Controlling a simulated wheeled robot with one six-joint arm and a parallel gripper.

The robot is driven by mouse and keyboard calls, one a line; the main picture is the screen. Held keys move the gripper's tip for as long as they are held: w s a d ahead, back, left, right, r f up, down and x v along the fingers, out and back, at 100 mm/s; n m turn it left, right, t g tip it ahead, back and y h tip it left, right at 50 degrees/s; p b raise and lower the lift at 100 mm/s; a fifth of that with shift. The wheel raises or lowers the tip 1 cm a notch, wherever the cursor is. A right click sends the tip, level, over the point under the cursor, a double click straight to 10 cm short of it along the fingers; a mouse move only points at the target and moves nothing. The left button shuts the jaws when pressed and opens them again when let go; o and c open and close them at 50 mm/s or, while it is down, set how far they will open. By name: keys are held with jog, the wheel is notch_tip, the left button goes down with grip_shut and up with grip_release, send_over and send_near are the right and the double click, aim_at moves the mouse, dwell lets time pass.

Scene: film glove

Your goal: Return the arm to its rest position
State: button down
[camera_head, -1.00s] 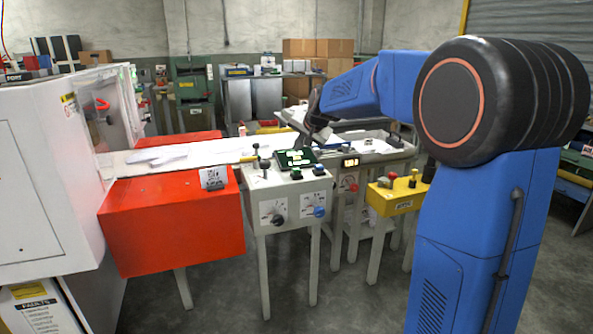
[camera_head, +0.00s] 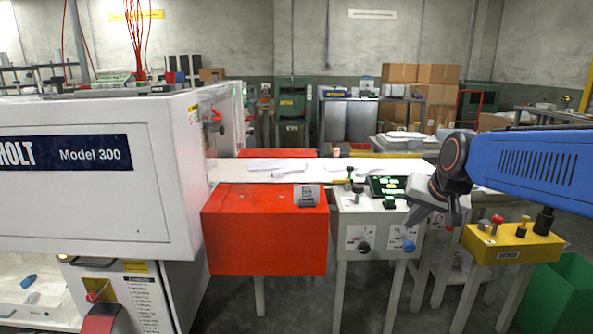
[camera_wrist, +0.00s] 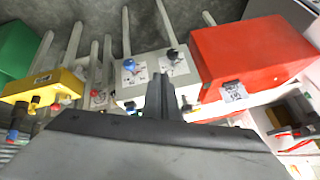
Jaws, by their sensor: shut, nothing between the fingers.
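My blue arm (camera_head: 535,165) comes in from the right edge of the head view and reaches left, roughly level. At its end is my gripper (camera_head: 430,205), dark grey, in front of the right side of the white control stand (camera_head: 380,222). In the wrist view my gripper (camera_wrist: 161,95) points at the stand, its two dark fingers together with nothing between them. The contact side of the fingers is not clear in the head view.
A yellow control box (camera_head: 512,243) with knobs stands close below my arm. A red housing (camera_head: 265,232) and a large white machine (camera_head: 100,175) are to the left. A green bin (camera_head: 556,298) is at lower right. White film pieces lie on the conveyor (camera_head: 232,172).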

jog(key=s+f+n, duration=0.1)
jog(key=s+f, duration=0.2)
jog(key=s, duration=0.5)
jog(key=s+f+n+g, duration=0.1)
jog(key=s+f, duration=0.3)
jog(key=s, duration=0.5)
jog(key=s+f+n+g, duration=0.1)
jog(key=s+f, duration=0.3)
jog(key=s, duration=0.4)
jog(key=shift+s+f+n+h, duration=0.25)
jog(key=shift+s+n+h, duration=0.15)
dwell(1.6)
